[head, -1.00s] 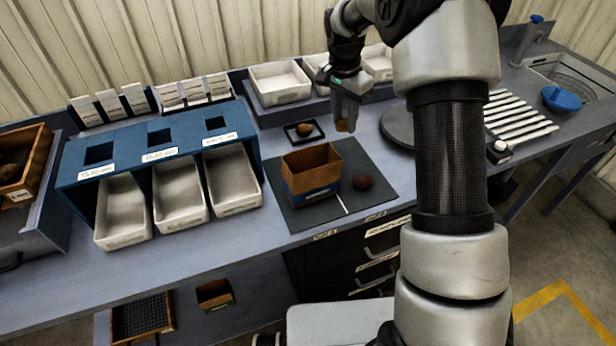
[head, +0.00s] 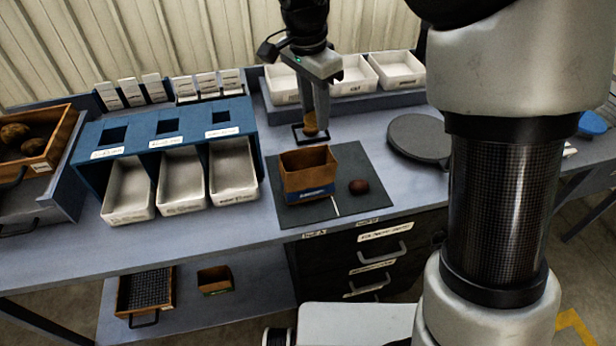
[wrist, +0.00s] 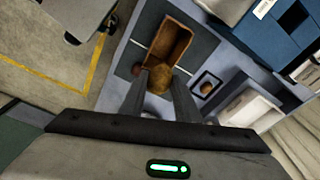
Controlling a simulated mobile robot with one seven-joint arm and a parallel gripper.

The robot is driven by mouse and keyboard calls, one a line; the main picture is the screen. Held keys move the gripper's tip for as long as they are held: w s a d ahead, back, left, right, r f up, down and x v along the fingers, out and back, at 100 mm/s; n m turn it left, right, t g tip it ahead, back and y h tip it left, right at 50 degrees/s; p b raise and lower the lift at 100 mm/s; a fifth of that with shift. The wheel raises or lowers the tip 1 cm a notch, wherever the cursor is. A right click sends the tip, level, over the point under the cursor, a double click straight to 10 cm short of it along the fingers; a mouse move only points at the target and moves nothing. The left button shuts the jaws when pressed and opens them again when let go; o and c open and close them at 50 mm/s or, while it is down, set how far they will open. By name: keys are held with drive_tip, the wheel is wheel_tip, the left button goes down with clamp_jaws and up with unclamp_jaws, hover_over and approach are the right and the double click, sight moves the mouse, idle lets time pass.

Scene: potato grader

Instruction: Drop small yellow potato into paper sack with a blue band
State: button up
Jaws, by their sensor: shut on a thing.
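My gripper (head: 318,122) is shut on a small yellow potato (head: 310,120), held above the bench behind the sack. In the wrist view the potato (wrist: 158,79) sits between the two fingertips (wrist: 158,88) and overlaps the near end of the sack's opening. The open brown paper sack with a blue band (head: 310,180) stands upright on a dark mat (head: 365,160). Its opening also shows in the wrist view (wrist: 172,42) and looks empty where visible.
A dark red potato (head: 358,187) lies on the mat right of the sack. A small black tray (head: 298,137) behind the mat holds a brown potato (wrist: 207,87). A blue rack (head: 100,153) with white bins stands left. A round grey disc (head: 418,138) lies right.

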wheel_tip(320, 180, down, 6)
drive_tip(key=b, duration=0.4)
drive_tip(key=shift+r, duration=0.15)
drive_tip(key=o, duration=1.1)
drive_tip(key=shift+r, duration=0.1)
drive_tip(key=shift+s+a+r+p, duration=0.2)
drive_tip(key=shift+a+r+p, duration=0.1)
drive_tip(key=shift+r, duration=2.55)
drive_tip(key=shift+s+a+r+p, duration=0.25)
drive_tip(key=shift+r+p, duration=0.1)
drive_tip(key=shift+r, duration=2.55)
drive_tip(key=shift+s+a+r+p, duration=0.15)
drive_tip(key=shift+a+r+p, duration=0.15)
drive_tip(key=shift+r, duration=2.55)
